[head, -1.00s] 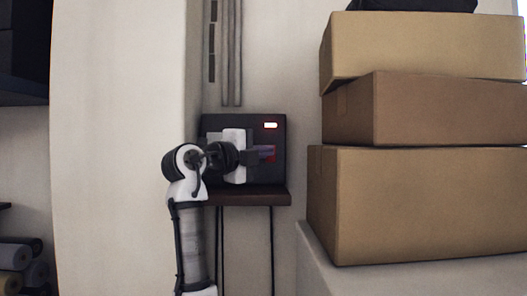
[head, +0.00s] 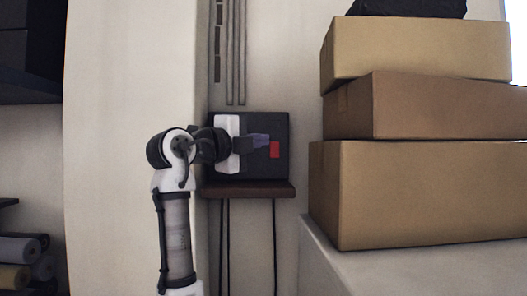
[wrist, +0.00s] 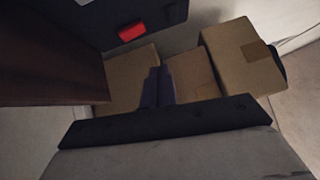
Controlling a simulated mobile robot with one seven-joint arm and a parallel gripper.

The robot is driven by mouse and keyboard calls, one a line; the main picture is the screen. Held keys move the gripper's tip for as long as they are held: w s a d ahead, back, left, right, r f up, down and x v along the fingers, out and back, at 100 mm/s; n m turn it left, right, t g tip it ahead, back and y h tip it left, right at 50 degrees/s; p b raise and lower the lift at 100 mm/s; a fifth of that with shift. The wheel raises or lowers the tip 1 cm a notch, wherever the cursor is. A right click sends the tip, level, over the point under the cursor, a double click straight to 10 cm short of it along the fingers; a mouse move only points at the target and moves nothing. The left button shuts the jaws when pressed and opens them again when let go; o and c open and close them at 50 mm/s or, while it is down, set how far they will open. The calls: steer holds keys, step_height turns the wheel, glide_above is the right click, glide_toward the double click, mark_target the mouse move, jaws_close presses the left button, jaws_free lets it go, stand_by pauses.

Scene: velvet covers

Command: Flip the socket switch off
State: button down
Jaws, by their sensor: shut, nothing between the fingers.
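A dark socket panel (head: 272,124) is on the wall above a small brown shelf in the head view. A red switch (head: 275,149) is on its right part. The red switch (wrist: 131,31) also shows in the wrist view, on the panel's dark face (wrist: 165,12). My gripper (head: 265,140) is in front of the panel, its fingertips just left of the switch and slightly higher in the picture. In the wrist view my gripper (wrist: 157,85) has its fingers together and empty, apart from the switch. No lit indicator shows on the panel. My wrist hides the panel's left part.
The brown shelf (head: 250,189) is just below the panel, with dark cables (head: 274,245) hanging under it. Cardboard boxes (head: 425,195) are stacked on a pale surface (head: 345,262) at the right. Grey conduits (head: 236,55) run up the wall above the panel.

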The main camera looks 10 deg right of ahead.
steer(key=v, duration=0.2)
steer(key=b+v, duration=0.1)
steer(key=v, duration=0.3)
steer(key=shift+r+b, duration=0.4)
